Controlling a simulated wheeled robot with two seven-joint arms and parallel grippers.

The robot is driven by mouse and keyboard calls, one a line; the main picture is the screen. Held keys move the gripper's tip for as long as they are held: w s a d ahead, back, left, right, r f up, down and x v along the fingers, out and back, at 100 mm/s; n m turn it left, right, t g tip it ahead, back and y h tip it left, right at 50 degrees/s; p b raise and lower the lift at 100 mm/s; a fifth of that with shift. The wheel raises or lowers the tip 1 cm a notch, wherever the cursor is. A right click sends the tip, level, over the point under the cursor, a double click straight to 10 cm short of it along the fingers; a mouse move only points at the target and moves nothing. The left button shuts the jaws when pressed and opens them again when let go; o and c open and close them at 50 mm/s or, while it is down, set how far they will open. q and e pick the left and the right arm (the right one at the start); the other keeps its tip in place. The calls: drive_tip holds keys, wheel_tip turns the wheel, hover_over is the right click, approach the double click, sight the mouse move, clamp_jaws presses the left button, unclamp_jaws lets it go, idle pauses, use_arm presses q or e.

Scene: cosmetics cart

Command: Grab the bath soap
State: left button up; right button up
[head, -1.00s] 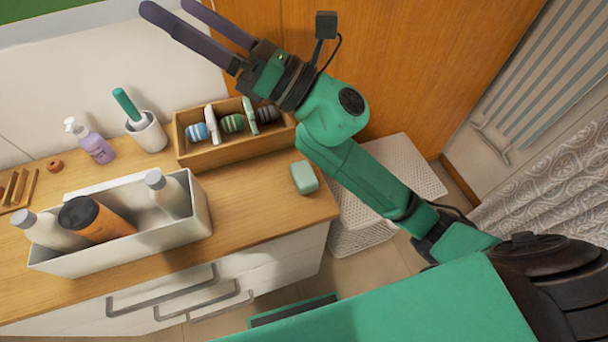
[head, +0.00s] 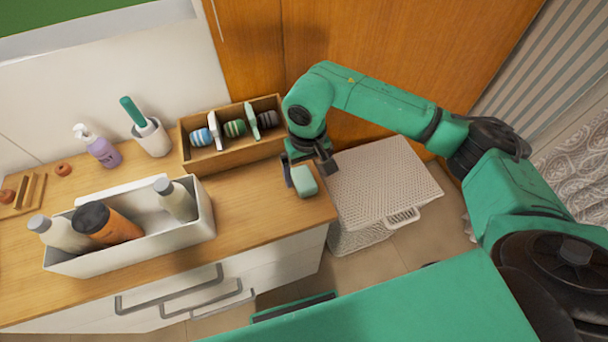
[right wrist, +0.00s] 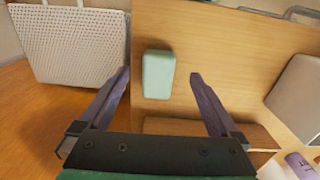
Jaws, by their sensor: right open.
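The bath soap (head: 304,182) is a pale green block lying on the wooden cart top near its right edge. It also shows in the right wrist view (right wrist: 158,74), ahead of and between my fingers. My right gripper (head: 296,186) is above the soap in the head view, pointing down, with its fingers partly hidden. In the right wrist view my right gripper (right wrist: 164,82) is open and empty, one finger at each side of the soap's line, without visible contact. My left gripper is not in view.
A wooden divided box (head: 190,160) with striped items stands just behind the soap. A white bin (head: 150,242) with bottles is to the left. A white woven basket (head: 375,185) stands right of the cart. The cart top between bin and soap is clear.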

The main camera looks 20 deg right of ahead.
sight(307, 185)
wheel_tip(307, 185, down, 5)
drive_tip(key=p, duration=0.3)
drive_tip(key=shift+d+f, duration=0.1)
drive_tip(key=shift+f, duration=0.2)
drive_tip(key=c, duration=1.5)
drive_tip(key=shift+r, duration=0.15)
